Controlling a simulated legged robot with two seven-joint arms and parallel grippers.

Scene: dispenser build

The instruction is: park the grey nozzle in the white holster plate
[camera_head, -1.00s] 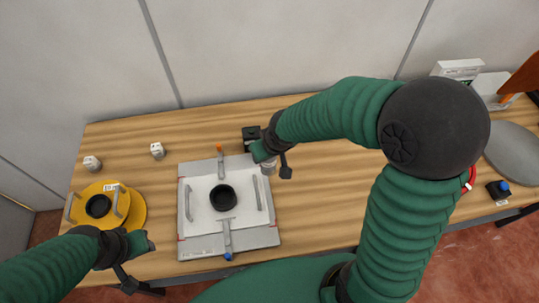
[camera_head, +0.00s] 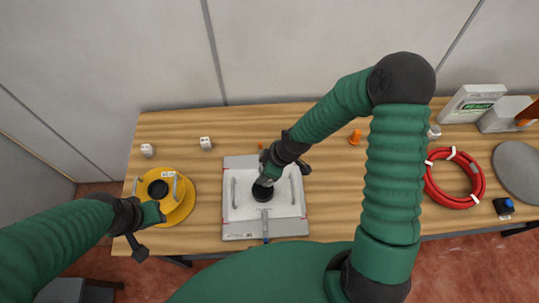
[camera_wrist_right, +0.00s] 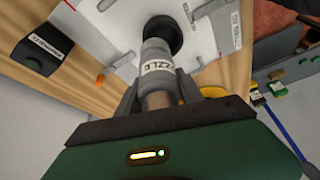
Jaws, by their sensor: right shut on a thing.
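The white holster plate (camera_head: 288,207) lies on the wooden table with a black round socket (camera_head: 262,192) in its middle. My right gripper (camera_head: 270,173) is above the plate, close to the socket. In the right wrist view, its fingers (camera_wrist_right: 158,97) are shut on the grey nozzle (camera_wrist_right: 157,60), which carries a white label. The nozzle's far end overlaps the socket's near edge in that view; I cannot tell whether it is inside. My left gripper (camera_head: 150,222) is at the table's front left, beside the yellow round fixture, holding nothing visible; its jaws are unclear.
The yellow fixture (camera_head: 183,206) with handles is left of the plate. Small white blocks (camera_head: 205,143) stand at the back left. A red hose coil (camera_head: 432,190) is right of my right arm. A black labelled block (camera_wrist_right: 40,55) shows in the wrist view.

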